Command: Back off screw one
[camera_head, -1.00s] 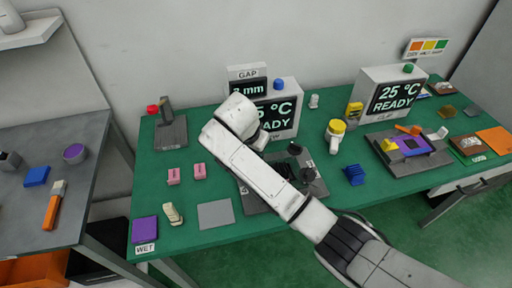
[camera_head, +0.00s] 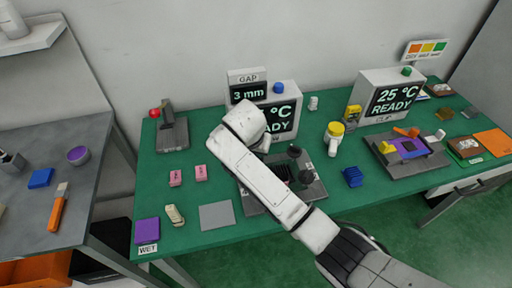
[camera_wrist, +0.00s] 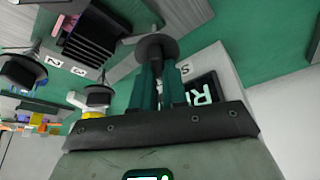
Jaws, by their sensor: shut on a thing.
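My gripper (camera_wrist: 158,75) is shut on a round black screw knob (camera_wrist: 157,47) in the wrist view, with one teal finger on each side of its stem. Two more black knobs, a middle one (camera_wrist: 95,96) and a left one (camera_wrist: 24,72), stand free to the left. Small number labels lie near them, but the held knob's own number is not readable. In the head view my arm covers the gripper and the held knob. Two knobs (camera_head: 294,151) show on the grey screw fixture (camera_head: 254,204). The gap display (camera_head: 248,93) reads 3 mm.
A display box (camera_head: 285,122) stands behind the fixture, partly covered by my arm. A yellow-topped part (camera_head: 335,131) and a blue block (camera_head: 352,177) are to the right. Pink blocks (camera_head: 200,173) and a grey plate (camera_head: 216,215) lie to the left on the green table.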

